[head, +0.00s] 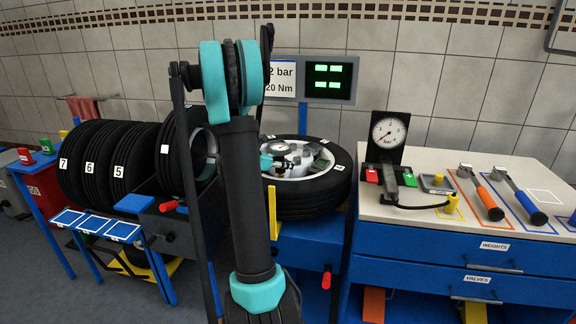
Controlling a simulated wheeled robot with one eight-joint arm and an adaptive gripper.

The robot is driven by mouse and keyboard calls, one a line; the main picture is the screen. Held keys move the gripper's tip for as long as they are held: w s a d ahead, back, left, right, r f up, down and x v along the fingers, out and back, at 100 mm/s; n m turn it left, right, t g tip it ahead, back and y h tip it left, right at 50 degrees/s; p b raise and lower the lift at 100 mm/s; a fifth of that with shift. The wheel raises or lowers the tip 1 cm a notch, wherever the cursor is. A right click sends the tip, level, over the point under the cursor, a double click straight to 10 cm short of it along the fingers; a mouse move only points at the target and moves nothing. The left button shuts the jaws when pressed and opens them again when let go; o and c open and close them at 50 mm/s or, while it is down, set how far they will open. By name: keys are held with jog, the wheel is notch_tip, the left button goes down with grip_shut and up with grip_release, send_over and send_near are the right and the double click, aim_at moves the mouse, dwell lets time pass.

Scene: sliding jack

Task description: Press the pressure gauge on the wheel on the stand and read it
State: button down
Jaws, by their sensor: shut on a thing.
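The wheel (322,197) lies flat on the blue stand (310,245), its silver rim facing up. A pressure gauge (388,131) with a round white dial marked bar stands on the bench to the right; its needle is too small to read surely. A black hose runs from it to a yellow end piece (451,203) on the bench top. My arm rises in front and reaches back over the wheel. My gripper (300,160) is over the rim, small and largely hidden. Contact with the valve cannot be seen.
A sign and green-lit display (328,79) stand behind the wheel. Several numbered tyres (90,165) are racked at left. Red-handled parts sit beside the stand. The bench (440,230) carries a red and a green block and two handled tools (485,197).

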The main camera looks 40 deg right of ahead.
aim_at(288, 150)
jog(key=shift+r, duration=2.95)
